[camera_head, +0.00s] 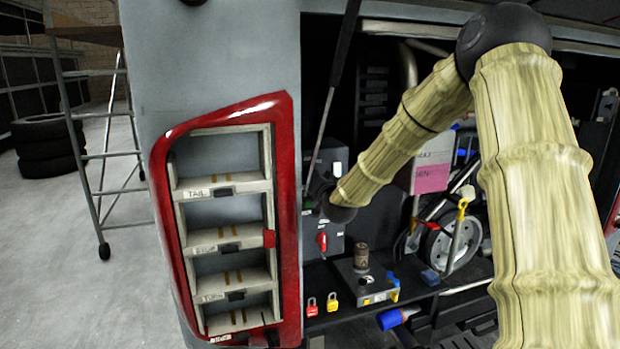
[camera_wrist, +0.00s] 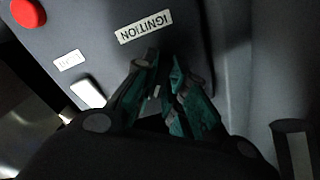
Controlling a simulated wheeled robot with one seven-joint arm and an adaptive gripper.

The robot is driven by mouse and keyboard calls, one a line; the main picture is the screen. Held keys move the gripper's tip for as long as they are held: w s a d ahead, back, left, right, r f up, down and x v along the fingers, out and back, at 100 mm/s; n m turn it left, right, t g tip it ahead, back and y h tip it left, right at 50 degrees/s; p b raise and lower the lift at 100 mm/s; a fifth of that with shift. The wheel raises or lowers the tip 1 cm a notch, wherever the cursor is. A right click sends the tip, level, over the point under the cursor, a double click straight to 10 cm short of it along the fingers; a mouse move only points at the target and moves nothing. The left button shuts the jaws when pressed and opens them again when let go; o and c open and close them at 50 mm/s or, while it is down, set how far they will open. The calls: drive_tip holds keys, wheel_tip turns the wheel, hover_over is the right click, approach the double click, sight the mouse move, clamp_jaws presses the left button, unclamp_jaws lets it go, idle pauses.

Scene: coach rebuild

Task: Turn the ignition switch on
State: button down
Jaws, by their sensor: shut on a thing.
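The ignition switch (camera_wrist: 156,92) sits on a dark panel (camera_wrist: 95,35), beside the white IGNITION label (camera_wrist: 145,27), which reads upside down in the wrist view. Only a small light part of the switch shows; the rest is hidden between the fingers. My gripper (camera_wrist: 160,75) has its teal-padded fingers closed on the switch, close against the panel. In the head view, my gripper (camera_head: 322,196) is at the grey control box (camera_head: 328,158) inside the open bay, partly hidden by my wrist.
In the wrist view, a white rocker (camera_wrist: 88,92) and a red button (camera_wrist: 27,12) are on the same panel. In the head view, a red switch (camera_head: 322,242) sits below my gripper, padlocks (camera_head: 332,301) lie lower, and the red-framed lamp housing (camera_head: 286,200) stands left.

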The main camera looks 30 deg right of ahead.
drive_tip(key=shift+f+m+b, duration=0.1)
drive_tip(key=shift+m+b, duration=0.95)
drive_tip(key=shift+m, duration=1.15)
drive_tip(key=c, duration=1.3)
unclamp_jaws()
drive_tip(key=shift+v, duration=4.5)
drive_tip(key=shift+s, duration=0.15)
